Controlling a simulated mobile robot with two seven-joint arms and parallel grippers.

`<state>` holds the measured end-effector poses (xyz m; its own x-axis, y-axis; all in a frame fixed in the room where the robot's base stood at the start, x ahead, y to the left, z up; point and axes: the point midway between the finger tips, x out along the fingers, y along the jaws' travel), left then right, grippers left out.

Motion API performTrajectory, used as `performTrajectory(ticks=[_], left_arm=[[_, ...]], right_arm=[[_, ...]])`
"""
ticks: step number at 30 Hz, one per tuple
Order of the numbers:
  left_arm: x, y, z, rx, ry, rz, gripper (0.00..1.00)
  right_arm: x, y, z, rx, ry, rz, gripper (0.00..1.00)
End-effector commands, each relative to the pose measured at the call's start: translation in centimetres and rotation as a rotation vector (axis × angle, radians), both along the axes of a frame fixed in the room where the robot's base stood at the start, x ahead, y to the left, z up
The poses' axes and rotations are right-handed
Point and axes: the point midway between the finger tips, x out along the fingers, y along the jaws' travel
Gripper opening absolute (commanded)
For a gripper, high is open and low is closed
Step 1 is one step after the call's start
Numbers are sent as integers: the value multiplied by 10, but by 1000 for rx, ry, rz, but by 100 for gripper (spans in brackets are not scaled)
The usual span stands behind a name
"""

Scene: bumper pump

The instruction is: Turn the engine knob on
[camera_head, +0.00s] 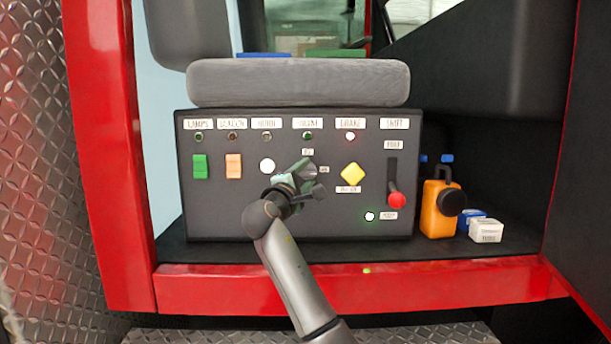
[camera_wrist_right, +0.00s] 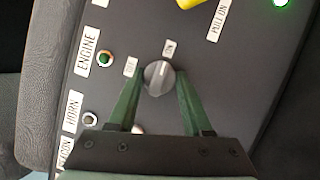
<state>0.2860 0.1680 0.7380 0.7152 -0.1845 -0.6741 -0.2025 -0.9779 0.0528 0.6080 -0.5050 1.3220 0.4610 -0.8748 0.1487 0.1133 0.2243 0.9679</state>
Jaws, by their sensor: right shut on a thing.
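The engine knob (camera_wrist_right: 159,79) is a small round grey knob on the dark control panel (camera_head: 220,220). In the wrist view it sits between the two green fingers of my right gripper (camera_wrist_right: 157,92), which is shut on it. An OFF label (camera_wrist_right: 130,67) and an ON label (camera_wrist_right: 170,48) stand beside the knob. I cannot tell exactly which way its pointer faces. In the head view my right gripper (camera_head: 294,173) reaches up to the panel and partly hides the knob. The engine lamp (camera_head: 308,135) above looks dark. My left gripper is not in view.
Green (camera_head: 200,166) and orange (camera_head: 234,166) switches and a white button (camera_head: 267,166) lie left of the knob. A yellow button (camera_head: 353,174) and a red lever (camera_head: 396,199) lie right. An orange jug (camera_head: 437,215) and small boxes (camera_head: 485,230) stand right of the panel.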

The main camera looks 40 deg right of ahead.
Motion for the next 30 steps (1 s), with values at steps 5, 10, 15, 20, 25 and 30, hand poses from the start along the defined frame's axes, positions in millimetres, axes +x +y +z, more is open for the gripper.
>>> performTrajectory(ticks=[5,10,15,20,25,30], left_arm=[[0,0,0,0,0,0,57],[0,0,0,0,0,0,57],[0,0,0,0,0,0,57],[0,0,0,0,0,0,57],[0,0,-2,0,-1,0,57],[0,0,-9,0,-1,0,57]], right_arm=[[0,0,0,2,-4,1,0],[0,0,0,2,-4,1,61],[0,0,0,1,-3,0,80],[0,0,0,0,-1,0,80],[-2,4,-2,0,0,1,80],[-13,26,-7,0,-3,4,80]])
